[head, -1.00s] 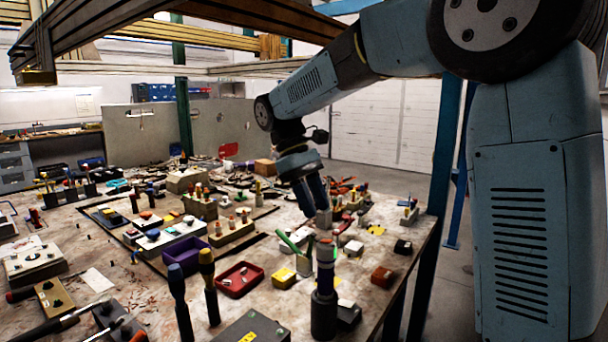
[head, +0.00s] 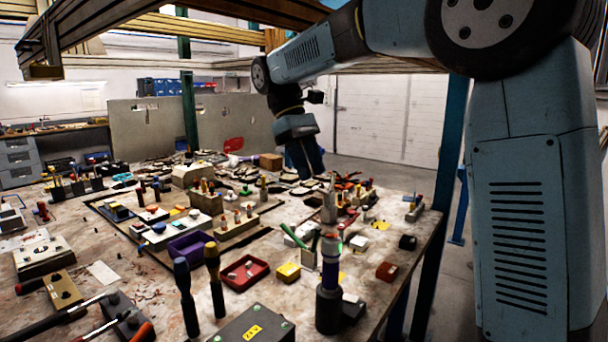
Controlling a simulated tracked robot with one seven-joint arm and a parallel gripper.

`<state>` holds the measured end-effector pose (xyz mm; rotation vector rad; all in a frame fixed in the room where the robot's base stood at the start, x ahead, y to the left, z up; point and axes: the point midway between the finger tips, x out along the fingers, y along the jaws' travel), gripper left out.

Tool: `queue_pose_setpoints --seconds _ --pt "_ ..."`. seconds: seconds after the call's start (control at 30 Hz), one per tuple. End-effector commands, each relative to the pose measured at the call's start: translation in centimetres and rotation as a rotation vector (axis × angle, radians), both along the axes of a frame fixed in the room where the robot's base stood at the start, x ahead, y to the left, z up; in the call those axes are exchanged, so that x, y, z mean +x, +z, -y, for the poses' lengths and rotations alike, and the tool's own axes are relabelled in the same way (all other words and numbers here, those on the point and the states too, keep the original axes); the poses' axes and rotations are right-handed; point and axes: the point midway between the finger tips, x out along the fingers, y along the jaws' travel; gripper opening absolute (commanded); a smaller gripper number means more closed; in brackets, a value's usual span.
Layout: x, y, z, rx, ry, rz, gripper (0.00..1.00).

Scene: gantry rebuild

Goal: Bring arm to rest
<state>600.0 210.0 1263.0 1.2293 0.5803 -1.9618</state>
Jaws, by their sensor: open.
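My arm (head: 300,55) reaches in from the right over a cluttered workbench (head: 130,315). My gripper (head: 308,178) hangs from its end, pointing down, above the far right part of the bench. Its blue fingers look empty, and no object shows between them. The fingertips appear close to the small items behind them; the exact height over the bench is hard to tell.
A tall dark post with a pale tip (head: 329,260) stands in front of the gripper. A purple bin (head: 188,247), a red tray (head: 245,273) and two screwdrivers (head: 184,290) stand nearby. Wooden beams (head: 150,25) cross overhead. A green upright (head: 188,110) stands behind the bench.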

Motion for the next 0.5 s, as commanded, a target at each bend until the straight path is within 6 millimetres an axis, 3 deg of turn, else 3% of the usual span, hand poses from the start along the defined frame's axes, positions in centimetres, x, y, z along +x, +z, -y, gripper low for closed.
queue_pose_setpoints --seconds 0.5 --pt "-7.3 -0.4 9.6 0.13 -0.277 0.318 0.4"
